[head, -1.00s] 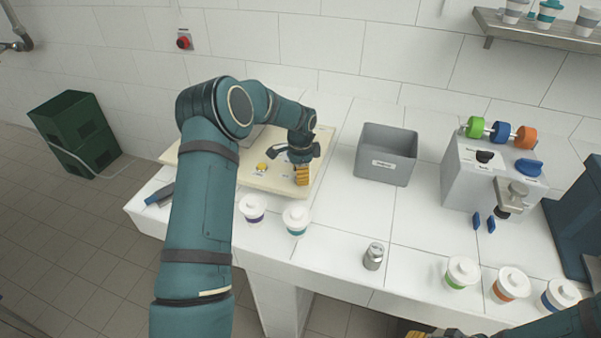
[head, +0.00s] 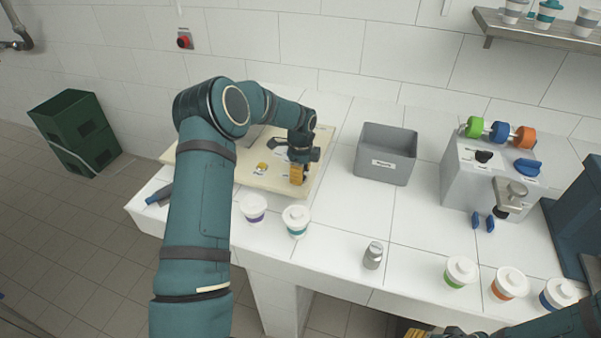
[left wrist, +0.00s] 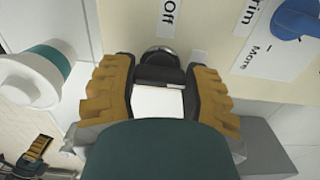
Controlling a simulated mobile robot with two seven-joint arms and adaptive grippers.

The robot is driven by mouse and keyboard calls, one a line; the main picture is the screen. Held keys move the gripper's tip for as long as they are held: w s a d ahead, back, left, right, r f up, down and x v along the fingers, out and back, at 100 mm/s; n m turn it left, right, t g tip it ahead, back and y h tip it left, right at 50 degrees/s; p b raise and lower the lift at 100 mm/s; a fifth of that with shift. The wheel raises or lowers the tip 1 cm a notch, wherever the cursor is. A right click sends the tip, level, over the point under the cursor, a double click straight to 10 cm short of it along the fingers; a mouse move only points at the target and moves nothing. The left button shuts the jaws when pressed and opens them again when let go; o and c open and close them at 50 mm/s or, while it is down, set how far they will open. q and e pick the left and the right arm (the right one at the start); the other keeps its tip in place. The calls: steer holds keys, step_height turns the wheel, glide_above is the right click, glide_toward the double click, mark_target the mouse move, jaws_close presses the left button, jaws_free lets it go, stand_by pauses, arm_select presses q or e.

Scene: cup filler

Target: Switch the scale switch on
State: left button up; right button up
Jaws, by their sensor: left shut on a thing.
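My left gripper (head: 297,174) is down at the right part of a cream panel (head: 228,172) on the white counter. In the left wrist view its yellow-padded fingers (left wrist: 160,88) are shut on a dark switch lever (left wrist: 158,66), which I take to be the scale switch. An "Off" label (left wrist: 170,14) lies just beyond the lever. The lever is mostly hidden by the gripper in the head view. My right gripper (head: 420,332) shows only as a sliver at the bottom edge, so its jaws cannot be judged.
A blue knob (left wrist: 298,18) marked "More" is right of the gripper in the wrist view. Lidded cups (head: 254,208) (head: 295,220) stand in front of the panel. A grey bin (head: 386,154), a metal canister (head: 373,256) and a grey dispenser (head: 470,180) stand to the right.

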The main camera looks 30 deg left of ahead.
arm_select(q)
steer(key=o, duration=1.2)
steer(key=shift+r, duration=0.1)
step_height(320, 180, up, 12)
steer(key=shift+s, duration=0.1)
stand_by(0.3)
